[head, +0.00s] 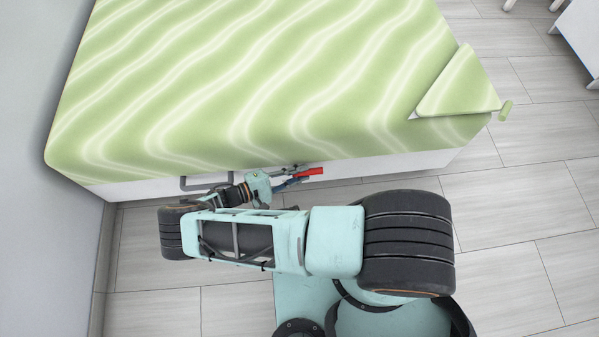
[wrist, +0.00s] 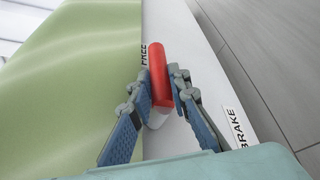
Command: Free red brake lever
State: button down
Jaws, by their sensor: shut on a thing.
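The red brake lever (wrist: 159,72) is on the white side of the covered, bed-like piece, between the two fingers of my gripper (wrist: 162,90) in the wrist view. My gripper is shut on it, with one blue-grey finger on each side. In the head view my gripper (head: 291,181) reaches the near side of the piece, and the red lever (head: 314,171) sticks out to its right. The label FREE (wrist: 144,58) is beside the lever's far part. The label BRAKE (wrist: 241,129) is lower right, apart from the lever. The fingers partly hide the lever's lower part.
A green, wavy-patterned cover (head: 270,75) drapes over the piece, with a folded corner (head: 462,88) at right. A wall (head: 35,220) stands at left. Tiled floor (head: 530,200) is clear at right.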

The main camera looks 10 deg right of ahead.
jog(key=shift+d, duration=0.15)
jog(key=c, duration=1.8)
grip_release()
jog(key=shift+v, duration=6.1)
